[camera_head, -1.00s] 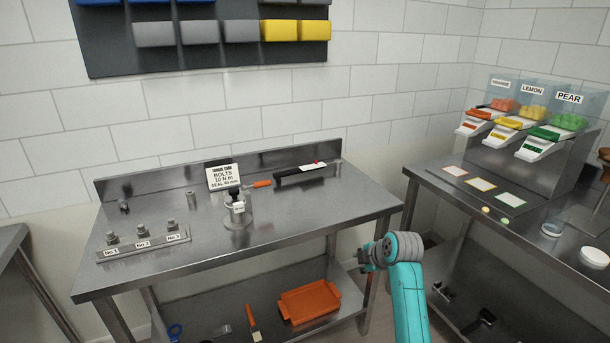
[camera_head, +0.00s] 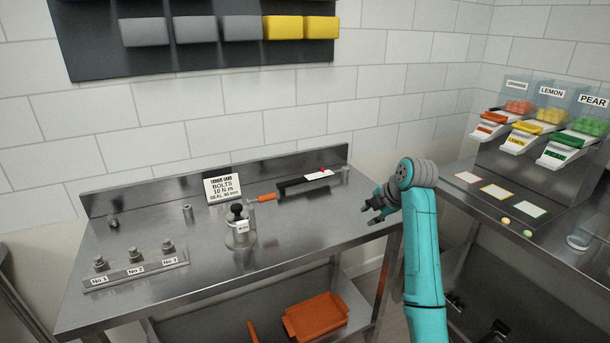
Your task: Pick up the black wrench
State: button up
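A long black bar-shaped tool (camera_head: 294,188), which looks like the black wrench, lies near the back edge of the left steel table (camera_head: 180,262). A white tag (camera_head: 319,175) with a small red piece is at its right part. An orange handle (camera_head: 266,198) lies at its left end; I cannot tell if the two are joined. My gripper (camera_head: 369,213) is over the right end of the table, to the right of and nearer than the black tool. Its fingers look spread apart, with nothing between them.
An orange tray (camera_head: 316,318) is on the shelf below. Candy dispensers (camera_head: 540,135) stand on the right counter. The table's front middle is clear.

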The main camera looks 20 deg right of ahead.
aim_at(345, 170)
jog(key=i+j, duration=0.1)
jog(key=i, duration=1)
